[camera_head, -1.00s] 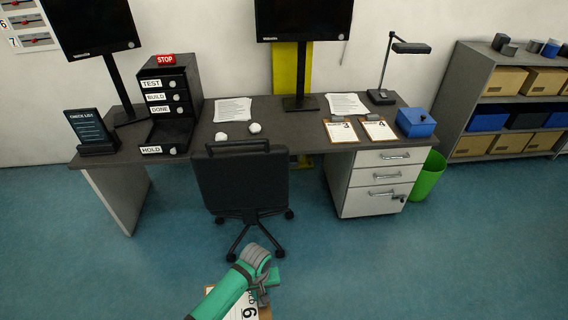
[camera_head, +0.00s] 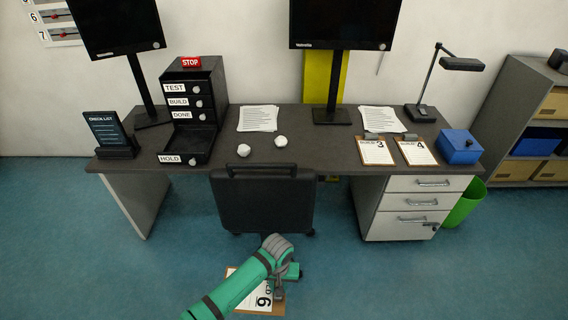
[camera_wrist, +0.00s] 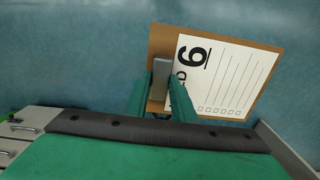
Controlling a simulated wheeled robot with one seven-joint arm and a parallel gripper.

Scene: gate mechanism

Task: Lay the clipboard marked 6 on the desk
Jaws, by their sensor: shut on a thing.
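The clipboard marked 6 (camera_head: 264,299) is a brown board with a white sheet, low in front of the chair in the head view. It also shows in the wrist view (camera_wrist: 225,80), with its grey clip between my fingers. My gripper (camera_head: 287,283) is shut on the clip end of this clipboard; the fingers show in the wrist view (camera_wrist: 160,95). The desk (camera_head: 310,150) is dark-topped and stands ahead, beyond the chair. The clipboard is apart from the desk. My arm hides part of the board in the head view.
A black chair (camera_head: 263,203) stands between my gripper and the desk. Clipboards marked 3 (camera_head: 376,153) and 4 (camera_head: 418,153) lie at the desk's right front, beside a blue box (camera_head: 459,147). Two white round items, papers, monitors, a lamp and a drawer unit (camera_head: 192,102) occupy the top.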

